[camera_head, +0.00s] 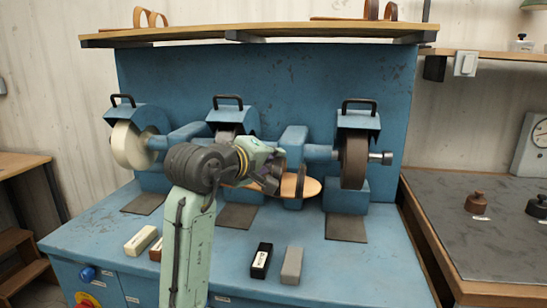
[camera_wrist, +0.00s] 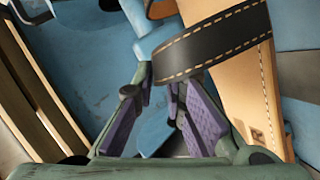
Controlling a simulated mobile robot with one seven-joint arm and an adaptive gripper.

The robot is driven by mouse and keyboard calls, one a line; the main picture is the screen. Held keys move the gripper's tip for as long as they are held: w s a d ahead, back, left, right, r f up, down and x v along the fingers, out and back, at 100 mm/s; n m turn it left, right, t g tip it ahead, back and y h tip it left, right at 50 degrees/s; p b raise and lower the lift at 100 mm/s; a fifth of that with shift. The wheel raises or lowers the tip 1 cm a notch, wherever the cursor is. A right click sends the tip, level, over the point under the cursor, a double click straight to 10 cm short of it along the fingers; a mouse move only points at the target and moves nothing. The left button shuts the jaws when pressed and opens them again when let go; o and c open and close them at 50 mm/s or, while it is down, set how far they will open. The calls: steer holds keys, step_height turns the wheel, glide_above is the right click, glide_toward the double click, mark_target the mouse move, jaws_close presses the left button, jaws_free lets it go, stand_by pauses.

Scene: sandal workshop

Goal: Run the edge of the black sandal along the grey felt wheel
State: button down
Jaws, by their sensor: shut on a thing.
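The black sandal (camera_head: 312,187) has a tan sole and a black strap with light stitching. In the wrist view its strap (camera_wrist: 220,45) crosses at the upper right, just beyond my fingertips. My gripper (camera_head: 277,176) is shut on the sandal, though the exact contact is hard to see; its purple finger pads (camera_wrist: 160,88) show a gap between them. The sandal is held above the bench, between the middle and right wheels. The grey felt wheel (camera_head: 229,130) looks to be the middle one, under a blue hood, its lower part hidden by my arm.
A cream wheel (camera_head: 130,145) is at left and a dark brown wheel (camera_head: 354,160) at right, close to the sandal. A black block (camera_head: 262,260), a grey block (camera_head: 292,266) and a cream block (camera_head: 140,240) lie on the blue bench (camera_head: 340,285). A wooden shelf (camera_head: 190,36) hangs above.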

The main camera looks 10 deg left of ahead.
steer(key=shift+w+r, duration=0.1)
steer(key=shift+w, duration=0.2)
stand_by(0.5)
steer(key=shift+a, duration=0.15)
stand_by(0.7)
steer(key=shift+s+a+t+h+b, duration=0.25)
steer(key=shift+a+t+h+b, duration=0.2)
steer(key=shift+a, duration=0.2)
steer(key=shift+a, duration=0.2)
stand_by(0.7)
steer(key=shift+a+p, duration=0.5)
steer(key=shift+a, duration=0.2)
steer(key=shift+a, duration=0.1)
stand_by(0.4)
steer(key=shift+a+p, duration=0.4)
steer(key=shift+a, duration=0.3)
steer(key=shift+a, duration=0.15)
stand_by(0.6)
steer(key=shift+a+p, duration=0.4)
steer(key=shift+a, duration=0.35)
